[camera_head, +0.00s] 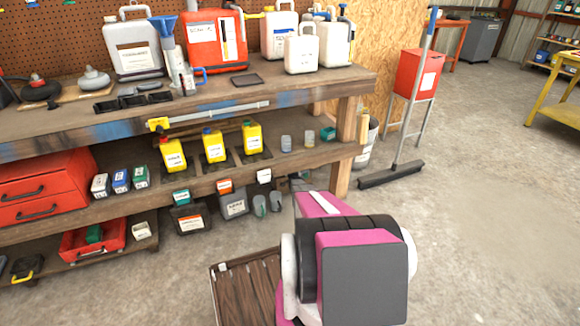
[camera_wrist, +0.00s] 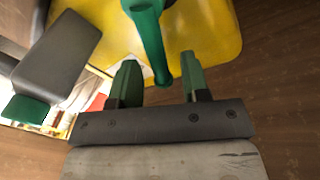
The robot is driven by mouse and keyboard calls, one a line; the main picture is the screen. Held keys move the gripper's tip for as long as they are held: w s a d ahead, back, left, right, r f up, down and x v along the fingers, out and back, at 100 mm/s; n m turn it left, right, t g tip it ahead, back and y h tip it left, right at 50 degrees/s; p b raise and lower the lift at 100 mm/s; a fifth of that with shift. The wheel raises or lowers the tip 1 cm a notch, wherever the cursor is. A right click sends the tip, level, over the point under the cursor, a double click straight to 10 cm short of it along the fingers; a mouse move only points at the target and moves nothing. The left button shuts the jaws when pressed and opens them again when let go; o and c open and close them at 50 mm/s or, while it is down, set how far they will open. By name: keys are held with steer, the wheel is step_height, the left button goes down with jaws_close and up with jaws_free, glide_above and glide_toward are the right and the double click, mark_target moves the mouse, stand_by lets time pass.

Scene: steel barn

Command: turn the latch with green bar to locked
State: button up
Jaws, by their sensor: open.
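The green bar (camera_wrist: 148,35) of the latch shows in the wrist view against its yellow plate (camera_wrist: 215,30). It runs down from the top edge, and its lower end lies between my fingertips in the picture. My gripper (camera_wrist: 161,78) is open, with one green-padded finger on each side of the bar's end. I cannot tell whether either finger touches it. The top of the latch is cut off by the frame edge. In the head view my arm hides the gripper, and I cannot make out the latch there.
Brown wood (camera_wrist: 280,110) lies behind the latch. A grey block with a green end (camera_wrist: 60,55) stands to the left. In the head view a loaded workbench (camera_head: 300,95) is ahead, a slatted wooden surface (camera_head: 250,295) is beside my arm, and open floor lies right.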

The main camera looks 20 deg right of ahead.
steer(key=shift+w+d, duration=0.2)
steer(key=shift+w, duration=0.65)
jaws_close()
steer(key=shift+d+f+m+g, duration=0.2)
steer(key=shift+d+f+m, duration=0.25)
steer(key=shift+m, duration=0.6)
steer(key=shift+d+f+m+g, duration=0.2)
steer(key=shift+d+f+m, duration=0.2)
steer(key=shift+m, duration=0.65)
jaws_free()
steer(key=shift+s, duration=0.15)
